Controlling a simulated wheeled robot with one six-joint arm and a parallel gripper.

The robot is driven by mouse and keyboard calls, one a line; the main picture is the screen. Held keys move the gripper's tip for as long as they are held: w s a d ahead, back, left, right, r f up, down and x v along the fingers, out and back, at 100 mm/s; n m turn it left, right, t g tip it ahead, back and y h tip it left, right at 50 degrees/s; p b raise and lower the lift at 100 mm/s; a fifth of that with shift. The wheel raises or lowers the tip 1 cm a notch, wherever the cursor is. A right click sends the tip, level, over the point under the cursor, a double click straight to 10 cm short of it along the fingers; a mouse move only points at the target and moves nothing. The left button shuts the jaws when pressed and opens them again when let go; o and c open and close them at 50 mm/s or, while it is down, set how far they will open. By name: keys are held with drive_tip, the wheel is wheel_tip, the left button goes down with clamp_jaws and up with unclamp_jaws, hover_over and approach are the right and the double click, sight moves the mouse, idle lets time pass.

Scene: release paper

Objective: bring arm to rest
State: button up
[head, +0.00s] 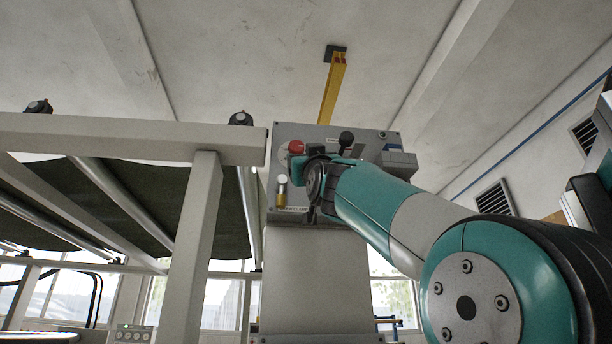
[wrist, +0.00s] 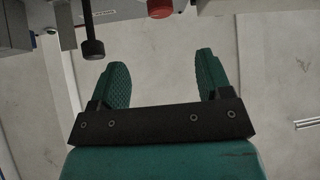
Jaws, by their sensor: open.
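My arm reaches up from the lower right in the head view toward a grey control box. My gripper (wrist: 160,75) shows in the wrist view with its two green textured fingers apart and nothing between them. In the head view the gripper's fingers are hidden behind the arm's wrist. In the wrist view a black knob lever (wrist: 93,48) hangs just beyond the left finger, and a red button (wrist: 160,8) is at the top edge. I cannot tell whether any finger touches the lever.
The grey control box (head: 350,134) stands on a grey pedestal (head: 315,285) and carries a red button (head: 296,147) and a black knob lever (head: 346,139). A grey frame with dark sheeting (head: 125,190) fills the left. A yellow beam (head: 333,88) hangs overhead.

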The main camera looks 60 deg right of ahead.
drive_tip(key=shift+s+a+f+b, duration=0.2)
drive_tip(key=shift+s+f+b, duration=0.05)
drive_tip(key=shift+f+b, duration=0.1)
drive_tip(key=shift+r, duration=0.1)
idle(0.4)
